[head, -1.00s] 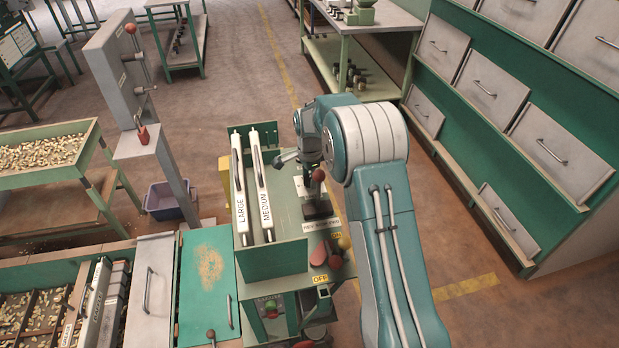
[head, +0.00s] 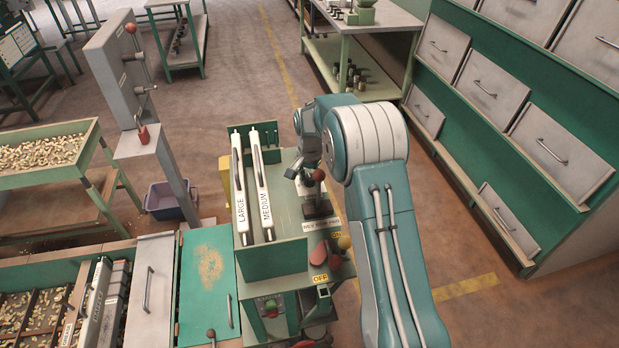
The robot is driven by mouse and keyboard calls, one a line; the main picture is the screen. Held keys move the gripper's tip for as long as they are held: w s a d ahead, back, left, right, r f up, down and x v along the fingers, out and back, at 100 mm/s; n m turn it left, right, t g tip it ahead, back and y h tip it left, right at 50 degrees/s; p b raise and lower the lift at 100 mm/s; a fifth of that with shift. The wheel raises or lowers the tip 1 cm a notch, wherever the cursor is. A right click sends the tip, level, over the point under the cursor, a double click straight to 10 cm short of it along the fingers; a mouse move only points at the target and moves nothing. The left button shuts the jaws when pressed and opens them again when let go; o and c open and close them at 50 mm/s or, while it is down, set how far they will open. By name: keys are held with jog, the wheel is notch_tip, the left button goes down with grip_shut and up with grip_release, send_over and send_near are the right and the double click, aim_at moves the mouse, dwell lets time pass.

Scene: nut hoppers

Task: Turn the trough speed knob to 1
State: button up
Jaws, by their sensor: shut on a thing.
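My gripper (head: 306,178) is down at this handle, below my teal wrist. It looks closed at the handle, but the contact is mostly hidden by my wrist. A pale label (head: 320,225) lies in front of the dark base; its small text is hard to read. No knob marked trough speed can be read, and no dial numbers are legible.
The LARGE screen (head: 241,190) and MEDIUM screen (head: 262,190) stand close on the left in a green frame. Red and yellow controls (head: 332,250) and an OFF label (head: 320,278) are at the front. A drawer cabinet (head: 480,150) stands right, with open floor between.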

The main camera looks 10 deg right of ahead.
aim_at(309, 177)
jog(key=n, duration=0.4)
jog(key=shift+w+n, duration=0.1)
jog(key=shift+n, duration=0.3)
dwell(0.4)
jog(key=o, duration=1.1)
jog(key=shift+o, duration=0.2)
notch_tip(309, 177, up, 12)
jog(key=shift+a, duration=0.1)
